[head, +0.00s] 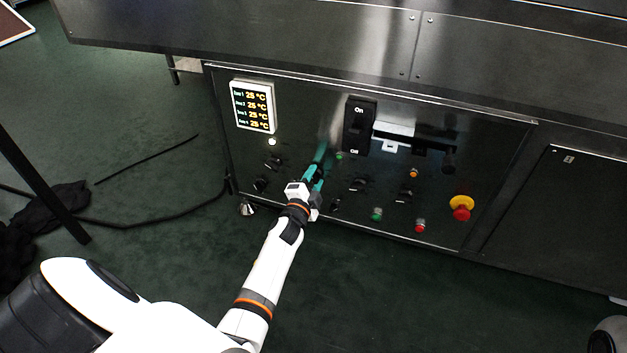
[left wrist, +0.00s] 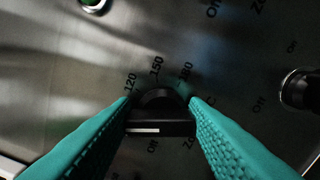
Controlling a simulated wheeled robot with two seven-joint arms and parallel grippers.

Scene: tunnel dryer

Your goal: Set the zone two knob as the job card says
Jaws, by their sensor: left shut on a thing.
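My left gripper (head: 318,172) reaches the control panel (head: 300,105) with its teal fingers. In the left wrist view the fingers (left wrist: 160,112) are shut on a black knob (left wrist: 160,122), one on each side. A white line on the knob lies across the picture, left of its middle. Printed marks 120, 150 and 180 stand around the knob's far side, and an Off mark on its near side. A zone label beside it is partly cut off, so I cannot read its number. My right gripper is not in view. I see no readable job card.
A display (head: 253,107) shows 25 °C on every line. A black On/Off switch (head: 359,126) stands right of the gripper. Other knobs (head: 358,184), a green button (head: 377,214) and a red-and-yellow emergency stop (head: 461,207) are on the panel. A cable (head: 150,222) lies on the floor.

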